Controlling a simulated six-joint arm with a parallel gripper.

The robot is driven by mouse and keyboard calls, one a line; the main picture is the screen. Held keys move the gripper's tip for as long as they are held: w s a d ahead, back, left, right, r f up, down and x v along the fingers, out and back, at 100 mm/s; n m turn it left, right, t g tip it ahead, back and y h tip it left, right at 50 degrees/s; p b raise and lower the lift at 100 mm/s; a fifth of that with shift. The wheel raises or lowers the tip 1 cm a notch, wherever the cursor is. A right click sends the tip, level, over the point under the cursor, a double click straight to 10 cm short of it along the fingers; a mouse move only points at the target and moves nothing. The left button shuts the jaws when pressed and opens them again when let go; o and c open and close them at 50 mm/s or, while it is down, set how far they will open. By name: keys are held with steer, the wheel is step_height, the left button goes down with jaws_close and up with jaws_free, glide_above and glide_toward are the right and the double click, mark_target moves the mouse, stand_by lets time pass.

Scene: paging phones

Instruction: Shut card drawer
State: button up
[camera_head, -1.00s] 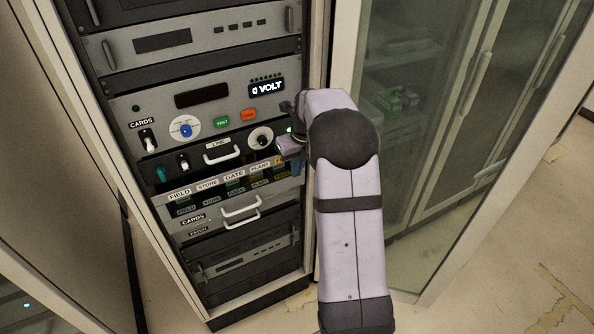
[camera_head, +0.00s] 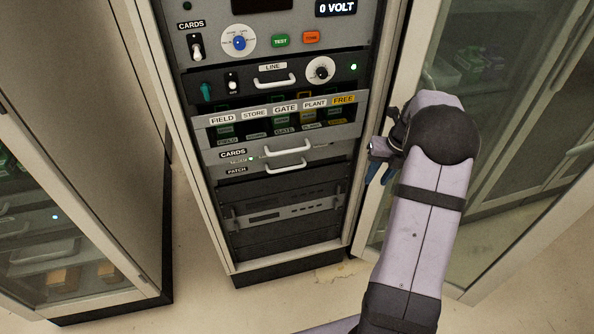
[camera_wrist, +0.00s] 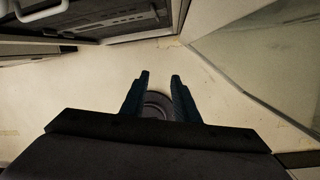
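The card drawer (camera_head: 222,158) is a grey front labelled CARDS in the rack, below the row of FIELD, STORE, GATE, PLANT and FREE labels. Its pale bar handle (camera_head: 287,147) faces out. Card slots show above it, and I cannot tell exactly how far the drawer stands out. My gripper (camera_head: 375,176) is to the right of the drawer, by the rack's right frame, and touches nothing that I can see. In the wrist view its two dark blue fingers (camera_wrist: 160,75) point down, apart, with nothing held between them.
A second handle (camera_head: 286,167) sits at the PATCH front just below. The LINE drawer handle (camera_head: 275,83) and a dial (camera_head: 320,69) are above. A glass-fronted cabinet (camera_head: 500,150) stands to the right. Bare floor (camera_head: 195,270) lies in front of the rack.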

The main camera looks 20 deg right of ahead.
steer(key=s+a+f+m+y+b, duration=0.25)
steer(key=a+f+b, duration=0.2)
steer(key=f, duration=0.35)
steer(key=w+a+m+t+y, duration=0.2)
steer(key=a+m+y, duration=0.15)
steer(key=a, duration=0.25)
steer(key=w+a+r+t+y, duration=0.2)
steer(key=w+r+t, duration=0.1)
steer(key=r, duration=0.3)
steer(key=w+a+r+m+t+y, duration=0.1)
steer(key=w+a+r+t+y, duration=0.1)
steer(key=r, duration=0.5)
steer(key=shift+w+a+r+t+y, duration=0.25)
steer(key=shift+w+a+t, duration=0.45)
steer(key=shift+t, duration=0.5)
steer(key=shift+w, duration=0.15)
steer(key=p+x, duration=0.1)
steer(key=x, duration=0.6)
steer(key=shift+f, duration=0.1)
jaws_close()
